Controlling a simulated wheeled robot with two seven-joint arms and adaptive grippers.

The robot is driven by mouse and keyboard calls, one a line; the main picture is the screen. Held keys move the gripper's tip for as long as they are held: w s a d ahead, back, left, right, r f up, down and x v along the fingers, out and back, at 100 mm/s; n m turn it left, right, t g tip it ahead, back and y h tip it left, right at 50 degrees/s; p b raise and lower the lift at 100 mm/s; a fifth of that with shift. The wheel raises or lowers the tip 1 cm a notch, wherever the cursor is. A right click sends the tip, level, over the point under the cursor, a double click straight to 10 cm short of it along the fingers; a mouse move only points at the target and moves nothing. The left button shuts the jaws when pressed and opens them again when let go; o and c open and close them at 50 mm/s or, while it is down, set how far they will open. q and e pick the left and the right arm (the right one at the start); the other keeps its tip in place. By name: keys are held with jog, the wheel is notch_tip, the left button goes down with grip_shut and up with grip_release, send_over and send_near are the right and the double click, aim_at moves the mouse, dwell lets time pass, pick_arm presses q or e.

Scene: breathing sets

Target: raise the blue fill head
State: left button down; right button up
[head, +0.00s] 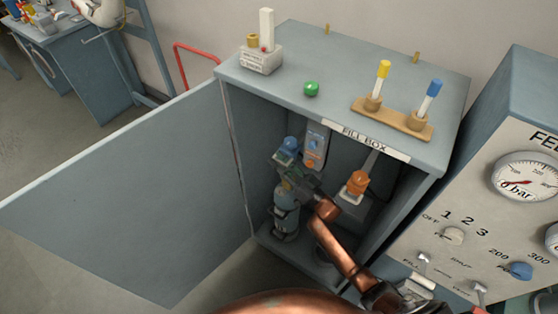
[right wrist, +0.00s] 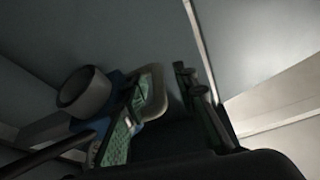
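The blue fill head (head: 291,144) is inside the open fill box (head: 232,75), above a grey-blue cylinder (head: 286,222) standing on the box floor. My right gripper (head: 293,181) reaches into the box, just below the fill head and over the cylinder's top. In the right wrist view, its two fingers (right wrist: 165,125) stand apart, with dark space between them. Blue and pale parts of the fill head (right wrist: 152,98) show behind the left finger, beside a grey round part (right wrist: 84,91). I cannot tell whether the finger touches it. My left gripper is out of view.
The box door (head: 130,190) stands wide open to the left. Inside are a grey device (head: 316,146) and an orange knob (head: 357,183), close to my arm. A gauge panel (head: 475,190) stands at right. A green button (head: 311,88) and yellow and blue sticks are on top.

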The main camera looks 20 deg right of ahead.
jog(key=v, duration=1.1)
jog(key=shift+s+d, duration=0.25)
jog(key=shift+d, duration=0.05)
pick_arm(q)
jog(key=shift+w, duration=0.1)
pick_arm(e)
jog(key=shift+f, duration=0.2)
